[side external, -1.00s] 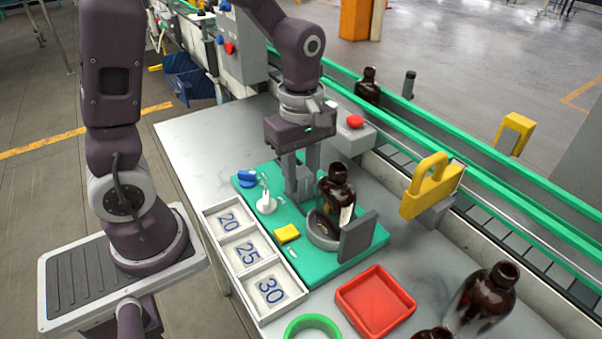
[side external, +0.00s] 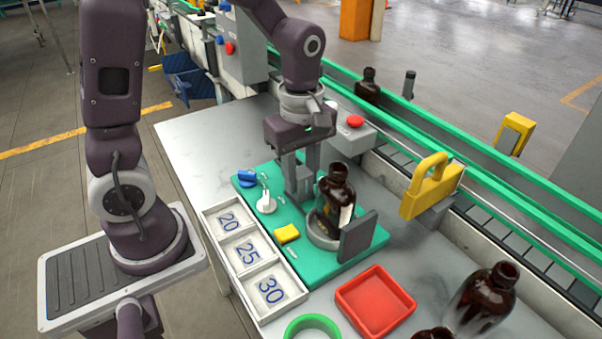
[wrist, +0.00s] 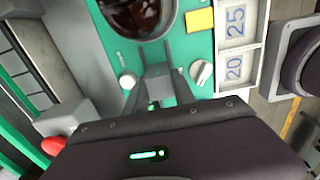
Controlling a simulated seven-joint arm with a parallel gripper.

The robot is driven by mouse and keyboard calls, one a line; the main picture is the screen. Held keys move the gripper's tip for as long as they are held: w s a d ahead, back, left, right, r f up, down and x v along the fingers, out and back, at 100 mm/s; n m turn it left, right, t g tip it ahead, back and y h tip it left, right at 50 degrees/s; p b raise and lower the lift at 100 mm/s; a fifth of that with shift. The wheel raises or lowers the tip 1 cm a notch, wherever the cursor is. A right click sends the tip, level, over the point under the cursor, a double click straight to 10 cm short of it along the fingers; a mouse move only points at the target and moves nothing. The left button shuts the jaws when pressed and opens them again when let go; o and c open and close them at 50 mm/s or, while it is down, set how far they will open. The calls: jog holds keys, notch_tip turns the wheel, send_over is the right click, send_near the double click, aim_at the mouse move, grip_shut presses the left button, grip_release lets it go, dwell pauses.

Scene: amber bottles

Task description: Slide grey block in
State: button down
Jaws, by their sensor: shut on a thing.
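My gripper (side external: 299,190) points down over the green board (side external: 350,268), just left of an amber bottle (side external: 336,196). Its fingers are shut on a grey block (wrist: 166,52), which lies close beside the bottle in the wrist view; the fingers hide much of it. The bottle stands upright in a round grey holder (side external: 322,241) on the board. A dark grey upright plate (side external: 357,238) stands on the bottle's other side. Whether the held block touches the bottle or holder I cannot tell.
A yellow block (side external: 287,233), white knob (side external: 266,203) and blue knob (side external: 247,178) sit on the board. A numbered tray (side external: 236,232) lies along its left edge. A red tray (side external: 375,302), green ring (side external: 312,326) and other bottles (side external: 484,298) stand in front.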

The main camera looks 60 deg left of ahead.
jog(key=shift+d, duration=2)
jog(key=c, duration=1)
grip_release()
jog(key=shift+c, duration=0.2)
notch_tip(320, 180, up, 7)
jog(key=s+a+r+m+t, duration=0.1)
jog(key=s+r+m+t, duration=0.1)
jog(key=s+m, duration=0.4)
jog(key=s+a+r+m+t, duration=0.2)
jog(key=s+m, duration=0.5)
jog(key=m, duration=0.5)
jog(key=shift+r+t, duration=0.8)
jog(key=shift+r, duration=0.1)
